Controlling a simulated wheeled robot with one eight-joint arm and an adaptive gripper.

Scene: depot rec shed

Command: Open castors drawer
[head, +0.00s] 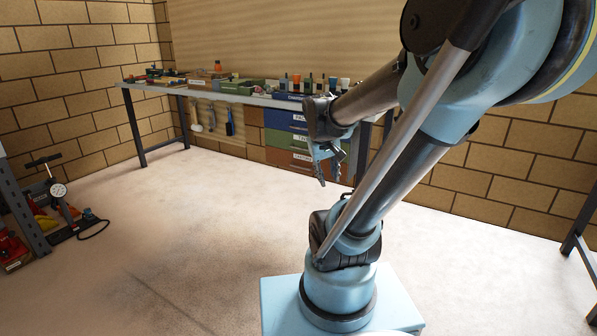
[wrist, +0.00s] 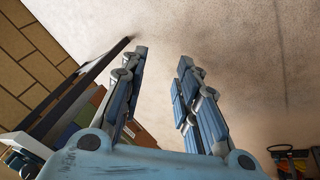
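A stack of coloured, labelled drawers stands under the workbench against the back wall in the head view. A blue drawer (head: 279,119) is above a green drawer (head: 279,138), with a brown-orange drawer (head: 280,158) at the bottom. They look shut. The lowest label may read castors, but it is too small to be sure. My arm and gripper hide the stack's right part. My gripper (head: 328,177) hangs in front of the drawers, apparently short of them. In the wrist view my gripper (wrist: 163,58) has its fingers spread with only floor between them.
The workbench (head: 235,97) carries tools, boxes and small bottles. A mallet (head: 196,118) and brush (head: 230,122) hang below it. A pump with a gauge (head: 58,190) and red items stand at the left. Another metal leg frame (head: 580,235) is at the right. The middle floor is clear.

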